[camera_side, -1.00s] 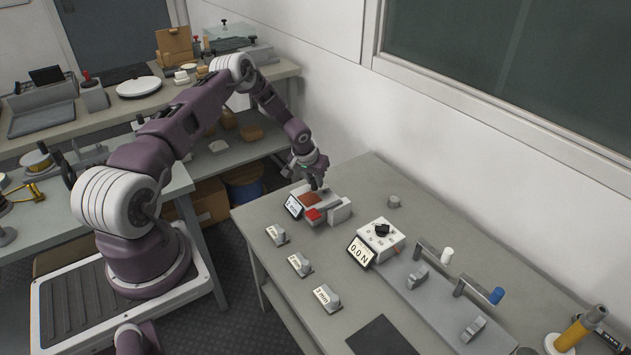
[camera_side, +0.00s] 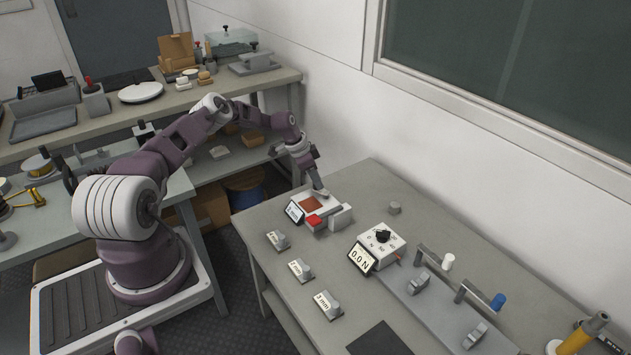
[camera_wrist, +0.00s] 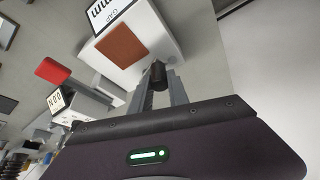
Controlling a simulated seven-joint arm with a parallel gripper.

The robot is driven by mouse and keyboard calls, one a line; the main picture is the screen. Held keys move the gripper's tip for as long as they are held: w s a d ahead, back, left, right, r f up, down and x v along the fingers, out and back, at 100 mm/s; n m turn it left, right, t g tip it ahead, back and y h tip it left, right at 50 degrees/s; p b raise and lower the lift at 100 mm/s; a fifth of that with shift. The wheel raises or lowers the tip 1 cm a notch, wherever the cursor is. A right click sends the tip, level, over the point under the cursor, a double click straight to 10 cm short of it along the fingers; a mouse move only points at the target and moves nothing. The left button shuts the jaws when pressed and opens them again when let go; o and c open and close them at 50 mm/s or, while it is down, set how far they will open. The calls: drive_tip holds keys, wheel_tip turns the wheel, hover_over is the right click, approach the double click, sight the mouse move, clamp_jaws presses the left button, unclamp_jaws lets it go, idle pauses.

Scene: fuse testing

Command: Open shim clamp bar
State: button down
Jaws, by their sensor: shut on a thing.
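The shim fixture (camera_side: 325,203) is a pale block with a tilted display and a brown pad on top, at the left end of the table. The pad (camera_wrist: 119,46) is uncovered in the wrist view. My gripper (camera_side: 318,186) is at the fixture's back edge, tilted. It is shut on a dark round knob (camera_wrist: 158,72), seen between the fingertips in the wrist view. This looks like the handle of the clamp bar; the bar itself is mostly hidden by the fingers, so its exact angle cannot be told.
Several labelled shim holders (camera_side: 278,240) line the table's left side. A force gauge box (camera_side: 380,242) stands to the right.

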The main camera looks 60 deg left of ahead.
drive_tip(key=shift+w+a+m+h, duration=0.15)
drive_tip(key=shift+w+m+h, duration=0.15)
drive_tip(key=shift+m, duration=0.5)
drive_tip(key=c, duration=1.3)
unclamp_jaws()
drive_tip(key=shift+o, duration=0.2)
drive_tip(key=shift+r, duration=0.1)
